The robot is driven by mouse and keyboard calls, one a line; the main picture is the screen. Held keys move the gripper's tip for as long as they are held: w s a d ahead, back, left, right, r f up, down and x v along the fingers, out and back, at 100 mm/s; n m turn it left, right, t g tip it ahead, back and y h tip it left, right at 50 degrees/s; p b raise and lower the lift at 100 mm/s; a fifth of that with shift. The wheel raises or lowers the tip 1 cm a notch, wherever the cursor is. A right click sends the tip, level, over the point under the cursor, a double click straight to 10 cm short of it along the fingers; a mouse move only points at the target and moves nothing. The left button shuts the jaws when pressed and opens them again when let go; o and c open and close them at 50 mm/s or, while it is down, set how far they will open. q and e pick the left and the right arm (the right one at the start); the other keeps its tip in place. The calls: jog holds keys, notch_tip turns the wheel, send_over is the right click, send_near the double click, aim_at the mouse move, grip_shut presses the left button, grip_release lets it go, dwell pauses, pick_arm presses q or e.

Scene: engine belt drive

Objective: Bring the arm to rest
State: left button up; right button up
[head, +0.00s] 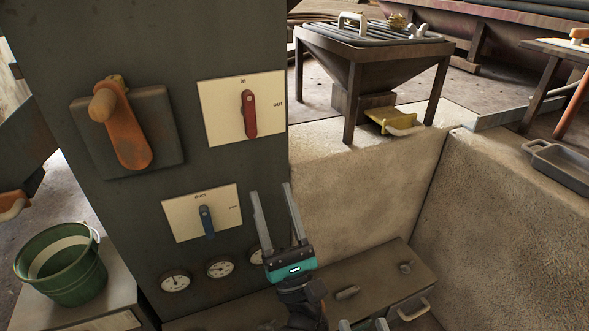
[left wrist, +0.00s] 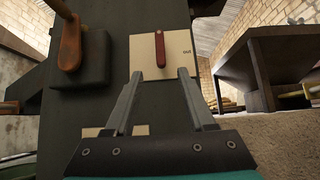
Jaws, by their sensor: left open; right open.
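My left gripper (head: 271,190) has a teal body and two grey fingers pointing up, spread apart with nothing between them. It is in front of the dark panel (head: 235,50), right of the blue lever and below the red one. In the left wrist view, its open fingers (left wrist: 159,73) flank the lower part of the red lever's plate, and the space between them is empty. My right gripper (head: 363,325) shows only its tips at the bottom edge of the head view, apart and empty. The rest of it is cut off.
The panel carries a red lever (head: 249,114) upright at "in", a blue lever (head: 207,221), an orange crank (head: 127,135) and round gauges (head: 220,267). A green bucket (head: 62,266) stands left. A drawer box (head: 385,275) lies below; a hopper table (head: 372,45) stands behind.

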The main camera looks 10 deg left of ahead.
pick_arm(q)
jog(key=shift+m, duration=0.3)
pick_arm(e)
jog(key=shift+f, duration=0.1)
